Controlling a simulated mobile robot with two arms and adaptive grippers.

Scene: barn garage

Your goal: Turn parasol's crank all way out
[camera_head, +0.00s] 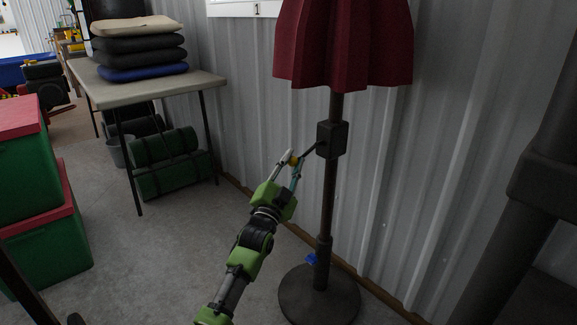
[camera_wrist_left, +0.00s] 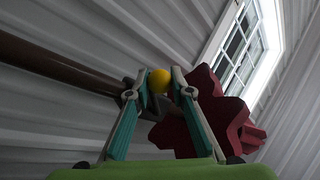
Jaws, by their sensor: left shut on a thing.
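The parasol (camera_head: 327,190) stands upright by the wall, its dark red canopy (camera_head: 345,45) folded down. A dark crank box (camera_head: 332,139) sits on its pole, and the crank's thin dark arm (camera_head: 311,148) sticks out to the left. The crank ends in a yellow knob (camera_head: 294,160). My left gripper (camera_head: 292,159) is shut on this knob. In the left wrist view the yellow knob (camera_wrist_left: 160,80) sits between the two fingertips, with the pole and red canopy behind. My right gripper is not in view.
The round parasol base (camera_head: 318,297) rests on the floor, with a blue knob (camera_head: 311,259) above it. A table (camera_head: 200,84) with stacked cushions stands at the back left. Green bins with red lids (camera_head: 50,250) stand at the left. The floor between is clear.

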